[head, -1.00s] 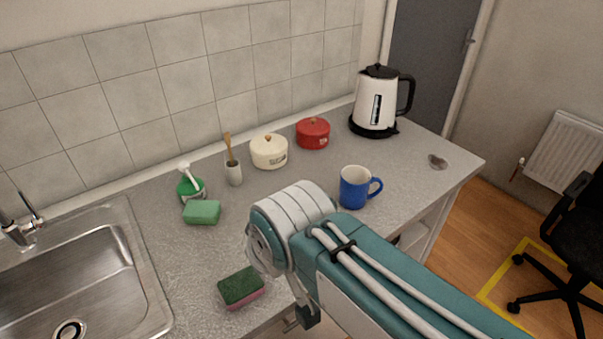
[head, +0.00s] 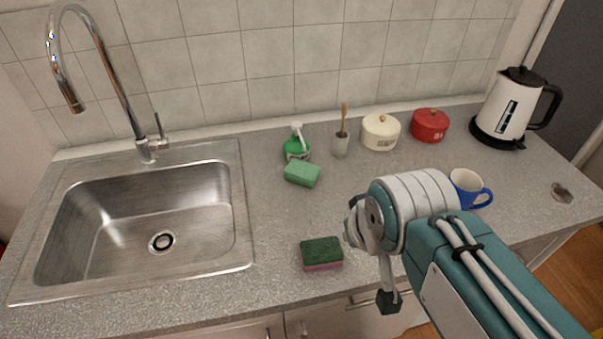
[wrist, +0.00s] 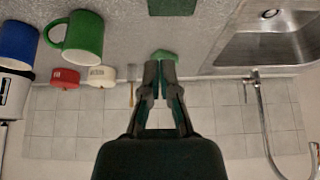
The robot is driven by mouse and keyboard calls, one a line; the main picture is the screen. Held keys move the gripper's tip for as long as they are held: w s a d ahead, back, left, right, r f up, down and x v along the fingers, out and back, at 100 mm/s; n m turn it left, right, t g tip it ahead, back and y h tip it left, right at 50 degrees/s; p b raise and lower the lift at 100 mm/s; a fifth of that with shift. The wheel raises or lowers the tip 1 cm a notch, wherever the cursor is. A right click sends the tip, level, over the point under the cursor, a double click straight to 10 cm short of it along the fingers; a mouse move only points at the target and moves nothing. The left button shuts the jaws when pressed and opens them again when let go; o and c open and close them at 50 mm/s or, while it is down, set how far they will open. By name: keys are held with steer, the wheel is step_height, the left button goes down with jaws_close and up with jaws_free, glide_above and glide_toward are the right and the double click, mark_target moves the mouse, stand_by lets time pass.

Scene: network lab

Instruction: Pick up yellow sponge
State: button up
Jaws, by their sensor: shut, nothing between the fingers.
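No yellow sponge shows in either view. A light green sponge (head: 302,174) lies on the counter in front of the green-and-white bottle. A dark green sponge with a pink underside (head: 322,253) lies near the counter's front edge, left of my arm. In the wrist view, which is upside down, the dark green sponge (wrist: 172,6) is cut by the top edge. My gripper (wrist: 159,65) is shut and empty there, with a small green patch just beyond its tips.
A sink (head: 148,222) with a tall tap fills the left. A bottle (head: 297,143), brush holder (head: 340,145), cream pot (head: 380,132), red pot (head: 430,125) and kettle (head: 508,108) line the back. A blue mug (head: 468,188) stands behind my arm. The wrist view shows a green mug (wrist: 84,36).

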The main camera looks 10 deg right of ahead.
steer(key=o, duration=0.5)
steer(key=shift+w, duration=0.1)
steer(key=o, duration=0.7)
steer(key=w+m, duration=0.2)
steer(key=shift+w+r+m, duration=0.3)
steer(key=shift+r, duration=0.05)
steer(key=m+g+y, duration=0.3)
steer(key=m+y, duration=0.1)
steer(key=m, duration=1.9)
glide_toward(308, 171)
steer(key=shift+h, duration=0.3)
steer(key=x, duration=0.5)
steer(key=shift+s+a+f, duration=0.1)
steer(key=shift+f, duration=0.15)
steer(key=shift+w+x, duration=0.1)
steer(key=shift+x, duration=1.3)
steer(key=shift+w+x, duration=0.15)
steer(key=shift+x, duration=1.25)
